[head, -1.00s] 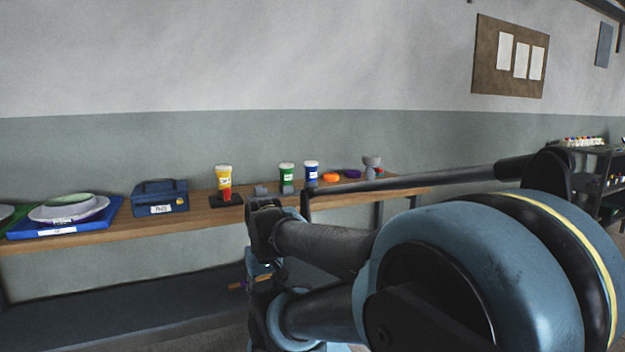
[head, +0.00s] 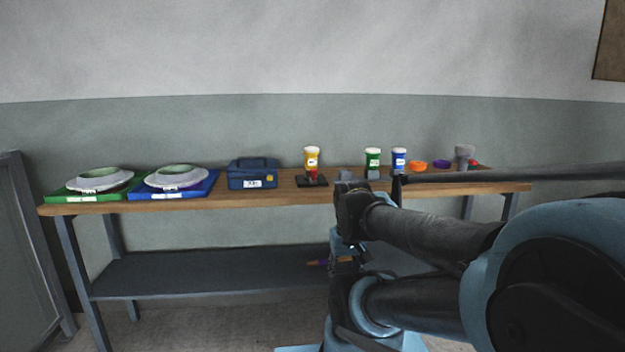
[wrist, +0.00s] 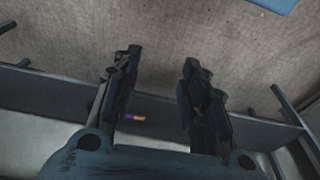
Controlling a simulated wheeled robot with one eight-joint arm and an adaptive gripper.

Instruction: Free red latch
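A yellow jar with a white lid (head: 312,158) stands on the workbench. A small red part (head: 313,172) shows at the jar's lower front, above a black base (head: 312,182); whether it is a latch is too small to tell. Two pale ring-shaped moulds sit at the left, one on a green tray (head: 60,196) and one on a blue tray (head: 208,190); no red latch can be made out on them. My gripper (wrist: 162,65) is open and empty in the wrist view, its fingers apart and pointing down over the floor, away from these things.
The workbench (head: 270,198) also holds a blue case (head: 252,180), green (head: 372,158) and blue (head: 399,160) jars, orange (head: 417,165) and purple (head: 441,164) rings and a grey piece (head: 464,155). A purple-orange item (head: 318,263) lies on the lower shelf (head: 200,272). A grey cabinet stands far left.

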